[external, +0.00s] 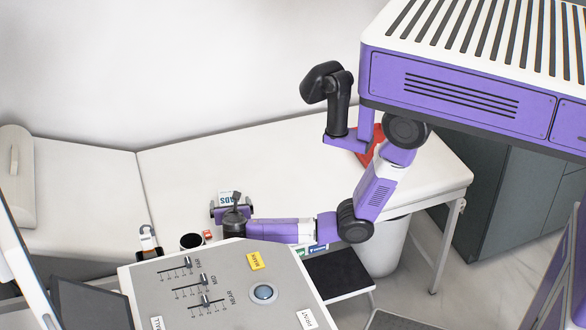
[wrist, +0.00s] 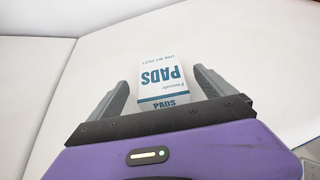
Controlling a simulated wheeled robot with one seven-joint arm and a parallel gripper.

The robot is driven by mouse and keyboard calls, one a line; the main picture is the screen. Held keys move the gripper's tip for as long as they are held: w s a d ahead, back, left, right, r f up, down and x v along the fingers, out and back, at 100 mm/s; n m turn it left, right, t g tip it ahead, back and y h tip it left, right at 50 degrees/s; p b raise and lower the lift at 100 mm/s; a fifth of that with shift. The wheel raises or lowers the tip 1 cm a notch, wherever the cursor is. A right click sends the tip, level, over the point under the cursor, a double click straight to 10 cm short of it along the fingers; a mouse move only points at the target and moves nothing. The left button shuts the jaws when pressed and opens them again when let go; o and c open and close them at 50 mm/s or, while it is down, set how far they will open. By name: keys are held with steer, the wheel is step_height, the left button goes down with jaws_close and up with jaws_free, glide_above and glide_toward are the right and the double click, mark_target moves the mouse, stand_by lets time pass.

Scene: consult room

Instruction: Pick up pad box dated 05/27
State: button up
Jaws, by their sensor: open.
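A white pad box (wrist: 163,76) with blue "PADS" lettering lies on the white couch top in the wrist view. Its date reads as a small line that looks like "USE BY 05/27", too small to be sure. In the external view the pad box (external: 227,197) shows just beyond my gripper (external: 231,208), partly hidden by it. My gripper (wrist: 163,95) is open, with one grey finger on each side of the box.
The white couch (external: 280,160) has free room around the box. A dark cup (external: 191,241), a small red item (external: 207,235) and a black-and-white item (external: 148,241) are left of my gripper. A grey control panel (external: 220,285) stands in front. A red thing (external: 372,150) lies at right.

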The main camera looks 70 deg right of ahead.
mark_target(225, 195)
steer(key=x, duration=0.4)
steer(key=shift+w+d, duration=0.2)
steer(key=shift+d, duration=0.1)
steer(key=c, duration=1.4)
